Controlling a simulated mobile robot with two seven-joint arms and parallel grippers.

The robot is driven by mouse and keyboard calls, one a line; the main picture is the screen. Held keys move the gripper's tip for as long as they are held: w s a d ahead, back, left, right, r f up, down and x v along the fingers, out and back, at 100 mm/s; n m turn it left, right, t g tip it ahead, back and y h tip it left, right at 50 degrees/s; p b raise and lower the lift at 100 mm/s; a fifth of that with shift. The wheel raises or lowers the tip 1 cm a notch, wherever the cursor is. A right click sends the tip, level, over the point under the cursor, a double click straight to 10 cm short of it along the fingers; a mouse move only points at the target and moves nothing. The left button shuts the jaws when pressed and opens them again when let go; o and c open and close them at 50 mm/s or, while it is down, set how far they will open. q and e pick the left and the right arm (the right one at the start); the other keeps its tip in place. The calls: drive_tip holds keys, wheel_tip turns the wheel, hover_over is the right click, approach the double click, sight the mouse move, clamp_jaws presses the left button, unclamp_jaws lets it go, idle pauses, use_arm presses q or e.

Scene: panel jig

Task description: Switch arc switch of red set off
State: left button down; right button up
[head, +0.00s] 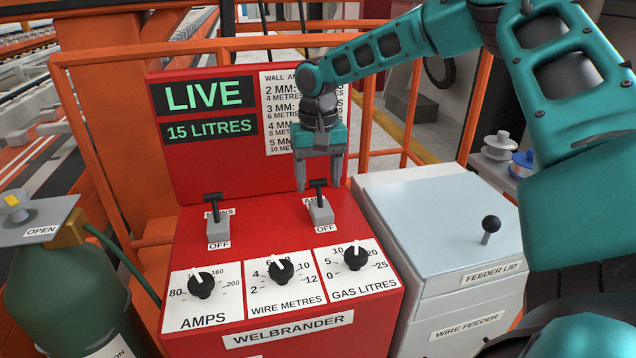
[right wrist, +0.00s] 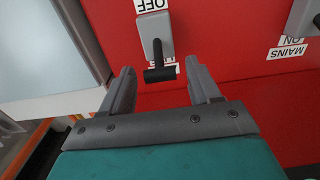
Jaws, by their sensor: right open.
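The red set (head: 290,330), labelled WELBRANDER, has a sloped panel with two lever switches. The arc switch (head: 321,212) is the right one, with a grey base and a black lever. Its lever leans up, away from the OFF label below it; the label above it is mostly hidden. My right gripper (head: 320,187) is open and points down at this lever from above. In the right wrist view, the black lever (right wrist: 160,74) shows between and just beyond the open fingertips (right wrist: 160,70), with no visible contact. My left gripper is not in view.
The mains switch (head: 217,228) stands to the left, its lever also up. Three dials, including the amps dial (head: 201,285), sit below. The upright board shows a LIVE display (head: 205,95). A wire feeder (head: 440,230) is right; a green gas bottle (head: 65,290) is left.

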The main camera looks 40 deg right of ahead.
drive_tip(key=shift+f, duration=0.8)
drive_tip(key=shift+c, duration=0.3)
drive_tip(key=shift+c, duration=0.8)
drive_tip(key=c, duration=0.8)
